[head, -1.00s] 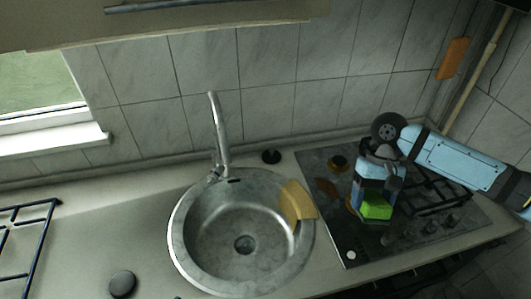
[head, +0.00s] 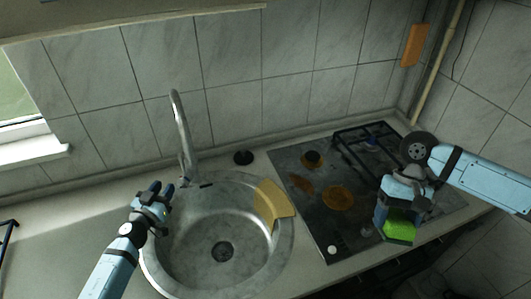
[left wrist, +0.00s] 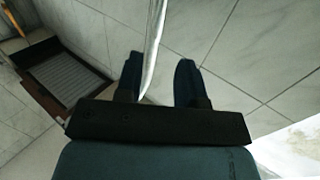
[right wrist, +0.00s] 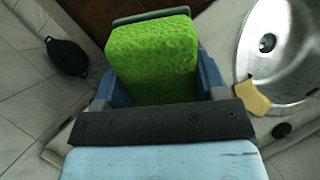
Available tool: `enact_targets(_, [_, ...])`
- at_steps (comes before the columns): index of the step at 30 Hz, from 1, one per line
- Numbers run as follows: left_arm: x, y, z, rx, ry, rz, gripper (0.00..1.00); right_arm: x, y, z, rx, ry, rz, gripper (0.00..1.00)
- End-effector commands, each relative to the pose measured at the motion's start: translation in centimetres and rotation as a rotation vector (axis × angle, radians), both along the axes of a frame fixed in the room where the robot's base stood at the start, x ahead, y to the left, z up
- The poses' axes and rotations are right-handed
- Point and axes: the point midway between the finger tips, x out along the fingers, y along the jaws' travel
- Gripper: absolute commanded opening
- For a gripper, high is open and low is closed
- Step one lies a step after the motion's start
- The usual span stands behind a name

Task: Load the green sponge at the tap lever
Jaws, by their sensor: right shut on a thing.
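The green sponge (head: 398,231) is held in my right gripper (head: 397,213), low over the front edge of the stove. In the right wrist view the sponge (right wrist: 152,60) sits between the two blue fingers. The steel tap (head: 182,135) stands at the back left rim of the sink. Its lever is too small to make out clearly at the tap's base. My left gripper (head: 157,192) is open and empty, in front of the tap and to its left. In the left wrist view the tap's spout (left wrist: 154,45) shows in the gap between the open fingers.
A yellow cloth (head: 272,205) hangs over the right rim of the round sink (head: 190,265). The stove (head: 300,195) with a black grate is on the right. An orange item (head: 413,45) hangs on the wall.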

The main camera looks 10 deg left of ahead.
Motion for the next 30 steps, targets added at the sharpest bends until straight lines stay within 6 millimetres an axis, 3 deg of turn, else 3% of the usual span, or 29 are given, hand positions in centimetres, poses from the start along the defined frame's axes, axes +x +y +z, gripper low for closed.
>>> enact_targets(7, [2.9, -0.2, 0.2, -0.004, -0.002, -0.007, 0.35, 0.0, 0.0, 0.0, 0.0, 0.0, 0.0, 0.46])
enact_targets(18, [10.0, -1.2, 0.0, -0.005, -0.002, -0.007, 0.35, 0.0, 0.0, -1.1, 0.0, 0.001, 0.0, 0.46])
enact_targets(24, [11.9, -1.4, 0.1, -0.004, -0.001, -0.006, 0.35, 0.0, 0.0, -1.4, 0.0, 0.001, 0.0, 0.46])
enact_targets(30, [12.2, -1.5, 0.0, -0.003, -0.001, -0.007, 0.35, 0.0, 0.0, -1.4, 0.0, 0.001, 0.0, 0.46])
